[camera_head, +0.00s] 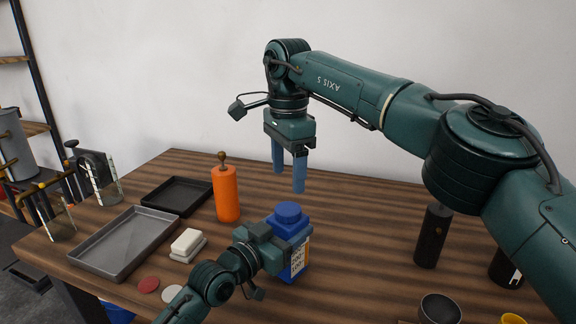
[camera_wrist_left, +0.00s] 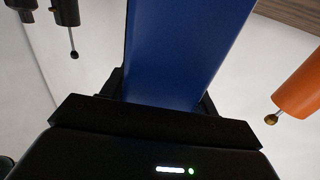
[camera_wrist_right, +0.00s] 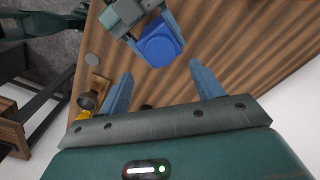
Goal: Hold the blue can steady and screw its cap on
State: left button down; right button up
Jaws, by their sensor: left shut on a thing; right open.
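The blue can (camera_head: 293,224) stands upright on the wooden table, with a pale label on its side. Its round blue cap (camera_head: 288,210) sits on top; how tightly it is screwed cannot be seen. My left gripper (camera_head: 272,246) is shut on the can's body from the left side. The can fills the middle of the left wrist view (camera_wrist_left: 185,50), between the jaws. My right gripper (camera_head: 288,173) is open and empty, pointing down above the can and apart from it. In the right wrist view, the cap (camera_wrist_right: 159,47) lies beyond the two open fingers.
An orange cylinder (camera_head: 227,195) stands left of the can. A white block (camera_head: 186,241), a grey tray (camera_head: 92,259) and a black tray (camera_head: 155,191) lie further left. A black cylinder (camera_head: 433,237) and a dark cup (camera_head: 440,308) stand to the right. The table behind the can is clear.

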aim_at(288, 208)
notch_tip(288, 208, down, 8)
jog(key=shift+r, duration=0.2)
dwell(0.3)
jog(key=c, duration=1)
jog(key=m, duration=1.1)
jog(key=shift+m, duration=0.3)
jog(key=m, duration=1.3)
jog(key=o, duration=1.1)
